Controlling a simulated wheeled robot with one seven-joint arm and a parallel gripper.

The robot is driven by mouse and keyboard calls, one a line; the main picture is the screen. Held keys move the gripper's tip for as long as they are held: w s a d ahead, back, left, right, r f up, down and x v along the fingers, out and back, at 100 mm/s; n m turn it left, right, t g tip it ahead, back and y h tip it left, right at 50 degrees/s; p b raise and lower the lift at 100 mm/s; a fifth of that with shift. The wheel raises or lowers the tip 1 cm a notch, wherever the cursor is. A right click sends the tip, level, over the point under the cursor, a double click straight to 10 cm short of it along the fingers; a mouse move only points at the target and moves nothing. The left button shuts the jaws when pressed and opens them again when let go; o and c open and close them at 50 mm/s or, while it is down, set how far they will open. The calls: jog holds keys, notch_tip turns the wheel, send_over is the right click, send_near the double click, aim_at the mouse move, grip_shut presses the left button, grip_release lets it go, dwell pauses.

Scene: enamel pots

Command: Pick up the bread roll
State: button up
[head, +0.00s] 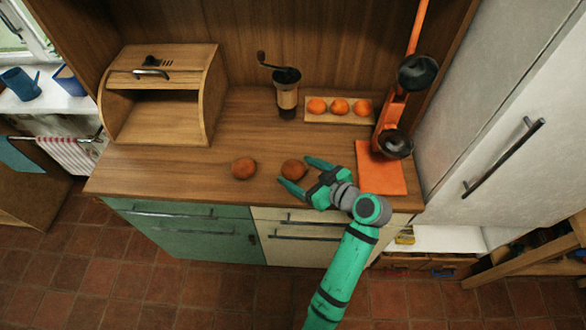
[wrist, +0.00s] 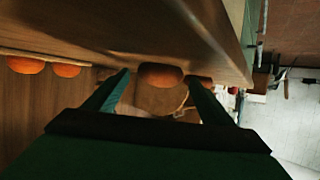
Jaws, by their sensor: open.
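One roll (head: 244,168) sits to the left, clear of my gripper. In the wrist view this roll (wrist: 160,74) shows between the two fingertips (wrist: 159,77), with a finger on each side. I cannot tell whether either finger touches it.
A wooden bread box (head: 140,125) stands open at the left. A coffee grinder (head: 287,95) stands at the back. An orange device with black knobs (head: 384,122) stands at the right behind an orange cloth or mat (head: 379,180). The counter's middle is clear.

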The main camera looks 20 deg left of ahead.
jog(key=shift+w+a+f, duration=0.25)
jog(key=shift+a, duration=0.3)
jog(key=c, duration=1.1)
jog(key=shift+c, duration=0.2)
jog(key=shift+r, duration=0.1)
